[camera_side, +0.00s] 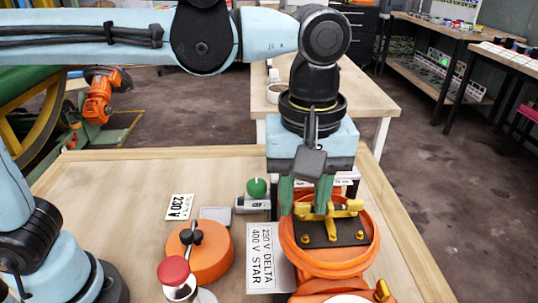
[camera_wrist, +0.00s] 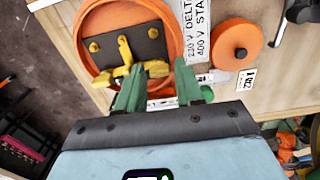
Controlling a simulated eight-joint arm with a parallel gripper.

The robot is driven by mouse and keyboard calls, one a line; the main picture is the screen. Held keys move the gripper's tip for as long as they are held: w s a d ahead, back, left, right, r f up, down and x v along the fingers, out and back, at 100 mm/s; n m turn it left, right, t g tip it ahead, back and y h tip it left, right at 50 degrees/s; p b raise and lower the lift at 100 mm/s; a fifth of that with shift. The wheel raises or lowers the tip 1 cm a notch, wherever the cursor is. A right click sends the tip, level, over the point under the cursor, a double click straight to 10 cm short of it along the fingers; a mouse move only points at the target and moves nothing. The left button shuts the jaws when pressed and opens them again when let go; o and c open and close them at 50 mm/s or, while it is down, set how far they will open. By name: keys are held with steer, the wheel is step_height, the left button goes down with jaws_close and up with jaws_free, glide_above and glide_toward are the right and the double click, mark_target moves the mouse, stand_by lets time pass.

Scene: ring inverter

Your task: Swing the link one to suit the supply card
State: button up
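The round orange terminal box (camera_side: 372,246) has a black plate (camera_side: 345,237) with brass studs and yellow brass links (camera_side: 330,222). In the wrist view the links (camera_wrist: 127,58) show as one arm lying up the plate and a crosswise part near its lower edge. My gripper (camera_side: 305,200) has two green fingers, apart, at the links' far edge. In the wrist view the gripper (camera_wrist: 157,80) has a yellow link end showing between and beyond its fingertips; contact cannot be told. The supply card (camera_side: 179,207) reads 230 V. The label plate (camera_side: 266,258) reads 230 V DELTA, 400 V STAR.
An orange disc with a black knob (camera_side: 200,255) stands left of the label plate. A red-topped button (camera_side: 174,271) is in front of it. A green knob on a small base (camera_side: 257,188) stands close to my gripper.

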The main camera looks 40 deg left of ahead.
jaws_close()
steer(key=shift+m, duration=0.3)
steer(key=m, duration=0.3)
steer(key=shift+m, duration=0.4)
steer(key=m, duration=1.3)
steer(key=shift+m, duration=0.3)
